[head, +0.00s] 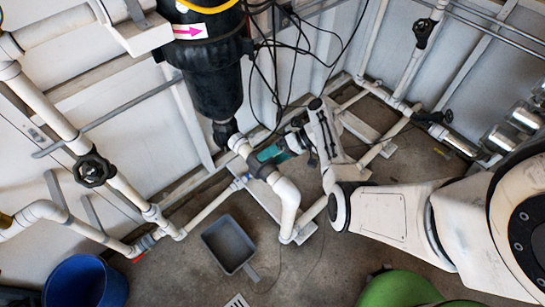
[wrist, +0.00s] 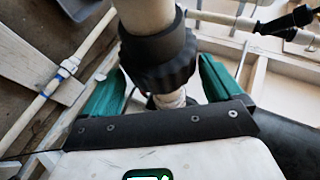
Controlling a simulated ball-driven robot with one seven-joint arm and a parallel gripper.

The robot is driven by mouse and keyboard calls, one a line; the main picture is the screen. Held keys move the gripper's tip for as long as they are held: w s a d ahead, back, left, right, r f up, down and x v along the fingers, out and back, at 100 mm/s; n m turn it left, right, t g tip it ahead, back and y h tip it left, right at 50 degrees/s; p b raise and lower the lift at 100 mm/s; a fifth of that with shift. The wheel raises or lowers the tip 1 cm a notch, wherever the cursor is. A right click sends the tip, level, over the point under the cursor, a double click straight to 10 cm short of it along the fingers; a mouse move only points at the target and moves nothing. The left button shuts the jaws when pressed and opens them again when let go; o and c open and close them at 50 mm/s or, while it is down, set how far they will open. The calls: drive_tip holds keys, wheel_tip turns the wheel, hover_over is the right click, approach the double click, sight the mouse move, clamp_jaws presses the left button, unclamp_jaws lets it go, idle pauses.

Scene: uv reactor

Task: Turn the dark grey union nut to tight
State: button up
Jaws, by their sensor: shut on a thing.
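The dark grey union nut (wrist: 158,58) is a ribbed collar around a white pipe, large in the middle of the wrist view. In the head view the nut (head: 256,165) shows as a dark band on the pipe under the black reactor vessel. My gripper (wrist: 164,72) has one teal finger on each side of the nut and is shut on it. In the head view my gripper (head: 270,153) reaches the pipe from the right. The finger contact faces are partly hidden, and I cannot see how tight the nut is.
The black vessel (head: 213,90) hangs just above, with loose black cables (head: 290,50) beside it. A white elbow pipe (head: 288,200) drops to the floor. A grey dustpan (head: 229,245) and a blue bucket (head: 84,282) are on the floor. A black valve wheel (head: 94,170) is at left.

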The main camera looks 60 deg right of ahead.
drive_tip(key=shift+a+f, duration=0.15)
drive_tip(key=o, duration=0.7)
drive_tip(key=v, duration=1)
drive_tip(key=shift+s+d+r+p, duration=0.2)
drive_tip(key=shift+r+p, duration=0.05)
drive_tip(key=shift+p, duration=0.1)
